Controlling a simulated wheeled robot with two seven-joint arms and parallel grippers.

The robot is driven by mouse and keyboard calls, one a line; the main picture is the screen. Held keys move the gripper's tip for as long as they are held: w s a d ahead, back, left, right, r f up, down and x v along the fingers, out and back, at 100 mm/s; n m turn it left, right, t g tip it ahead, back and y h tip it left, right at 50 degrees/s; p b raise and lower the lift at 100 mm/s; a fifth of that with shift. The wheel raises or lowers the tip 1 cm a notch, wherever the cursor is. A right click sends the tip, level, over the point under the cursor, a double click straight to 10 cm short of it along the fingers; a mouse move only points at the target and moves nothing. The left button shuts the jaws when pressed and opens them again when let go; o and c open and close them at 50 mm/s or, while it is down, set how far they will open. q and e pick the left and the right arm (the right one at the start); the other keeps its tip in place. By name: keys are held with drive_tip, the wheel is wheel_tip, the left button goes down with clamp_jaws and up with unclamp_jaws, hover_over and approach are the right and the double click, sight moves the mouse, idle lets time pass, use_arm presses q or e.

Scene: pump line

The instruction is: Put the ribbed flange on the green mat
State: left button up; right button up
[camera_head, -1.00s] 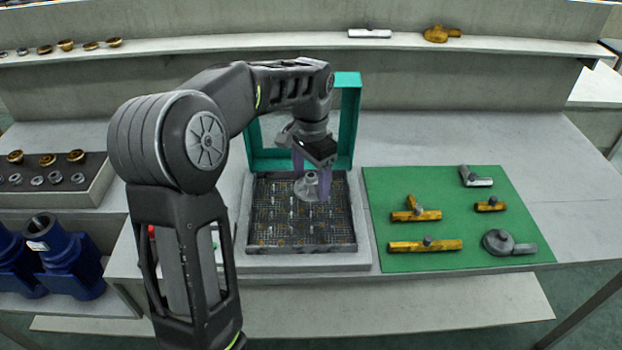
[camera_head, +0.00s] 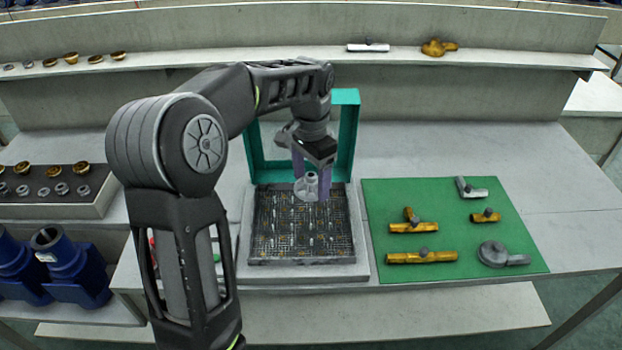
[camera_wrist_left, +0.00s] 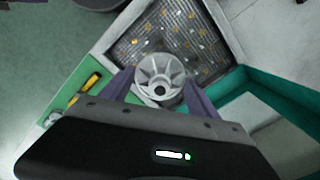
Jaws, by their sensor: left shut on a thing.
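The ribbed flange (camera_head: 307,187) is a light grey part with a short hub. My left gripper (camera_head: 311,180) is shut on it, with a purple finger on each side, and holds it over the dark gridded tray (camera_head: 262,258). In the left wrist view the ribbed flange (camera_wrist_left: 160,78) shows its radial ribs and centre hole between the fingers of the left gripper (camera_wrist_left: 160,88). The green mat (camera_head: 455,255) lies to the right of the tray, with several brass and grey parts on it. My right gripper is not in view.
A teal frame (camera_head: 346,135) stands upright behind the tray. Grey part (camera_head: 493,254) and brass valve (camera_head: 422,257) take up the mat's front; its middle and edges have bare room. Blue pump bodies (camera_head: 62,265) stand at lower left. The bench right of the mat is clear.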

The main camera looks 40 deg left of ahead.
use_arm(q)
drive_tip(key=shift+r, duration=0.2)
drive_tip(key=w+d+f+n, duration=0.1)
drive_tip(key=w+d+f, duration=0.1)
drive_tip(key=d, duration=0.6)
drive_tip(key=w+d+f+n, duration=0.2)
drive_tip(key=d+f, duration=0.3)
drive_tip(key=d, duration=0.4)
drive_tip(key=shift+d, duration=0.15)
